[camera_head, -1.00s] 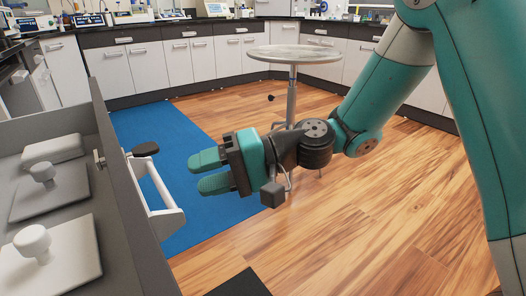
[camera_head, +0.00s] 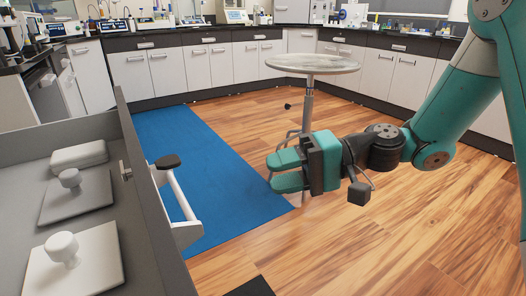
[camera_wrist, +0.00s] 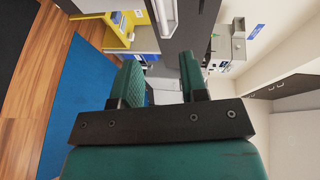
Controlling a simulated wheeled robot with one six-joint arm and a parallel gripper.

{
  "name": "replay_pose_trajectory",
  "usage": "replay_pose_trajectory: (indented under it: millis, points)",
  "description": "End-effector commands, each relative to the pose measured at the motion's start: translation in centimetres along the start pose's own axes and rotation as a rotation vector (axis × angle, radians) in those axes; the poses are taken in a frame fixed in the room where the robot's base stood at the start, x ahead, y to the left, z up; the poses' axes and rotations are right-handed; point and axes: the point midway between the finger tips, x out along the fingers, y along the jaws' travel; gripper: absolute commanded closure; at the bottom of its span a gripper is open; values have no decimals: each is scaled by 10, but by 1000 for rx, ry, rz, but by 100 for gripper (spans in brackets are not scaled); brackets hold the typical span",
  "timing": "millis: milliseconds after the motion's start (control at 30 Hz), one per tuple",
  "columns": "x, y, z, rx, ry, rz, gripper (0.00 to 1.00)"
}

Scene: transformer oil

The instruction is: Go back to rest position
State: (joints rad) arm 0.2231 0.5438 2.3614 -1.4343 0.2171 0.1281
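My gripper (camera_head: 287,171) is green and black and hangs in the air over the floor, right of the open drawer. Its two fingers stand apart with an empty gap between them; the gap also shows in the wrist view (camera_wrist: 160,82). My arm reaches in from the upper right of the head view, bent at the wrist. The gripper touches nothing in the head view.
An open grey drawer (camera_head: 150,220) at left has a white handle (camera_head: 180,205). It holds a white block (camera_head: 78,154), a grey knobbed plate (camera_head: 92,198) and a white knobbed plate (camera_head: 95,270). A round stool (camera_head: 312,63) stands behind my gripper. Wooden floor lies clear at right.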

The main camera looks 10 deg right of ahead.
Motion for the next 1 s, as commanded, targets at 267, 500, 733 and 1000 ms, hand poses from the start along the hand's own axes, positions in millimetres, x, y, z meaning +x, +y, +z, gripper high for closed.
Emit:
replay_pose_trajectory:
  millis: [267, 500, 733, 1000]
  points:
    - [43, 2, 2, -2, -9, 0, 60]
    - [94, 2, 2, -3, -8, 1, 60]
    - [140, 2, 2, -1, -8, 0, 60]
    - [169, 0, 1, -1, -3, 1, 60]
